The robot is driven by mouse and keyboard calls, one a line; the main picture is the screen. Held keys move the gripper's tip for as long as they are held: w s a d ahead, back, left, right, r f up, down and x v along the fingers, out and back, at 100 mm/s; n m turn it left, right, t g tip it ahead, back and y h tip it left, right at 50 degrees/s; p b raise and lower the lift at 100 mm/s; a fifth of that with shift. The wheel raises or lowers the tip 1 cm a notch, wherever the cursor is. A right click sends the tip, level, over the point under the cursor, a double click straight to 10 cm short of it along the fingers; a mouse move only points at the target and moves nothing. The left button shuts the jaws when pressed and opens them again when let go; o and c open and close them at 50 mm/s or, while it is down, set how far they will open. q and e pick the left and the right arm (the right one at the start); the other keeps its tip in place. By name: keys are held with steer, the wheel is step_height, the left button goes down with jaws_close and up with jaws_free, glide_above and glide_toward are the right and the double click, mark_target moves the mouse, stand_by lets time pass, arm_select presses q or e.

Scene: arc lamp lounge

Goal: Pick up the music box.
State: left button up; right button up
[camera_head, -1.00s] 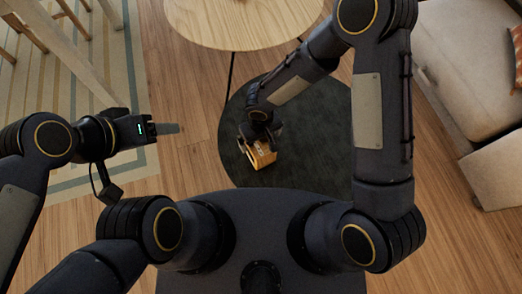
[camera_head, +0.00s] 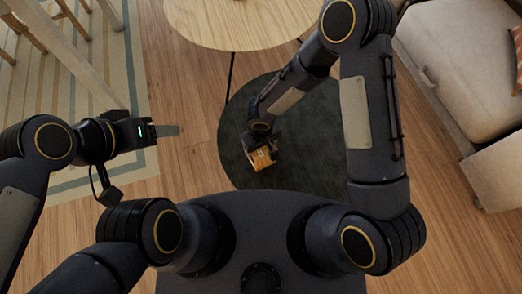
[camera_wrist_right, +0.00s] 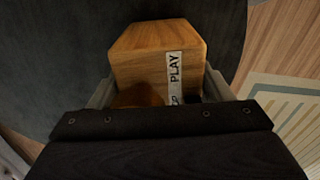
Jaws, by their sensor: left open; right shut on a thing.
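The music box (camera_head: 262,158) is a small wooden box with a pale label. In the right wrist view the music box (camera_wrist_right: 150,58) shows angled corners and a white strip reading "PLAY". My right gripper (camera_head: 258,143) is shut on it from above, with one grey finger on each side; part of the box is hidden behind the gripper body. In the head view the box is over the dark round rug; I cannot tell whether it touches the rug. My left gripper (camera_head: 168,130) is open and empty at the left, away from the box.
The dark round rug (camera_head: 315,165) lies on a wood floor. A round wooden table (camera_head: 240,22) stands at the top. A grey sofa (camera_head: 465,80) is at the right. A striped rug (camera_head: 95,75) and wooden chair legs are at the upper left.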

steer(key=shift+c, duration=1.2)
